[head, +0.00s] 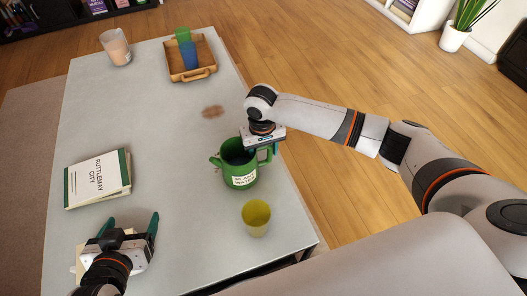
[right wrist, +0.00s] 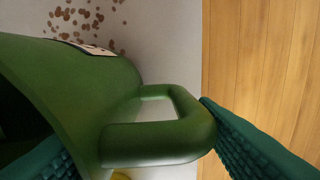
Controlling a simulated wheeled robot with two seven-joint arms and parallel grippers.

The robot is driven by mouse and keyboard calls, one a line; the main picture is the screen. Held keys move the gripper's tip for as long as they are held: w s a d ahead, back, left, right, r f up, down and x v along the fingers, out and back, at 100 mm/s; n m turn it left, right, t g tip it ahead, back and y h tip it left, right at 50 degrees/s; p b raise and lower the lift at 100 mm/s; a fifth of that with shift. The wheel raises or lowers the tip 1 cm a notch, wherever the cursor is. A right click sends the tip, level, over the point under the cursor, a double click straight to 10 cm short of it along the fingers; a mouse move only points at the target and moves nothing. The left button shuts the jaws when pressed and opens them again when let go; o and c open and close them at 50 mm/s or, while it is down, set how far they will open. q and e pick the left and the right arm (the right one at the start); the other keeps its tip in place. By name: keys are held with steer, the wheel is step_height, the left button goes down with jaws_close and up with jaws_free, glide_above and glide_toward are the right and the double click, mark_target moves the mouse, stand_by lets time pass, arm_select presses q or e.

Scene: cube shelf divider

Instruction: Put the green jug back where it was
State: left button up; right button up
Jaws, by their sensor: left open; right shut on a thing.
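The green jug (head: 240,172) is at the right side of the grey table, upright, with a white label on its front and a handle on each side. My right gripper (head: 265,148) is above its right handle and shut on the jug. In the right wrist view the jug (right wrist: 110,95) fills the left, with its handle (right wrist: 190,130) between the green fingers. I cannot tell whether the jug touches the table. My left gripper (head: 127,225) is open at the table's lower left, apart from the jug.
A yellow-green cup (head: 256,218) stands just below the jug. A wooden tray (head: 205,71) with green and blue cups, a glass (head: 116,48) and a book (head: 98,179) stand elsewhere. The table's middle is clear.

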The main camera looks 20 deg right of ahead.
stand_by(0.3)
steer(key=o, duration=1.2)
steer(key=shift+f, duration=0.15)
steer(key=shift+c, duration=0.2)
